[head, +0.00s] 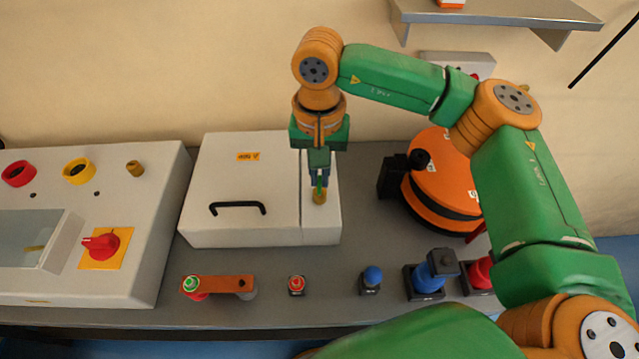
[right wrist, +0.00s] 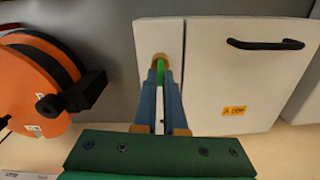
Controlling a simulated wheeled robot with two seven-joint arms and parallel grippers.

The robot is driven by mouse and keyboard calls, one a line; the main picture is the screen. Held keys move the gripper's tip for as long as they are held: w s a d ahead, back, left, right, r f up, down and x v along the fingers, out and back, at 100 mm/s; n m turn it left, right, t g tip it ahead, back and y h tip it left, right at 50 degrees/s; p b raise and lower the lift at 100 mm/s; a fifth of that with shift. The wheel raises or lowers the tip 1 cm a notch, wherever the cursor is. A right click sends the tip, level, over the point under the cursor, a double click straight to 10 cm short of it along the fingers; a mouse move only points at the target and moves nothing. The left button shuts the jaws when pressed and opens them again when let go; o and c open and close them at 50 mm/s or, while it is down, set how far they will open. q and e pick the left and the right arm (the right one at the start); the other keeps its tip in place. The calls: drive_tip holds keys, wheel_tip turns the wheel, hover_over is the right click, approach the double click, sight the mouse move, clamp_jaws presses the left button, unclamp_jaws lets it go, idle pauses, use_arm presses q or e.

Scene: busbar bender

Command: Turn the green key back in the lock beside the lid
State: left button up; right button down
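The green key (head: 319,182) stands in a brass lock (head: 319,197) on the narrow pale panel beside the lid. The white lid (head: 240,180) with its black handle is down, to the left of the lock in the head view. My right gripper (head: 319,178) reaches down over the lock. In the right wrist view the green key (right wrist: 160,70) fills the narrow gap between the blue fingertips, which look shut on it. The fingers hide part of the key, and its exact angle is hard to tell. My left gripper is not in view.
An orange round device (head: 440,178) with a black block stands right of the lock. A control panel (head: 105,210) with a red switch is at left. An orange bar (head: 217,284), a red button (head: 296,284) and blue-topped controls (head: 371,276) line the front edge. A shelf (head: 500,12) hangs above.

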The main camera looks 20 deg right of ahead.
drive_tip(key=shift+f+n, duration=0.1)
drive_tip(key=shift+n, duration=1.1)
drive_tip(key=shift+n+b, duration=0.35)
drive_tip(key=shift+n, duration=2.25)
drive_tip(key=n, duration=0.4)
drive_tip(key=c, duration=0.9)
unclamp_jaws()
drive_tip(key=shift+s, duration=0.1)
drive_tip(key=shift+r, duration=0.2)
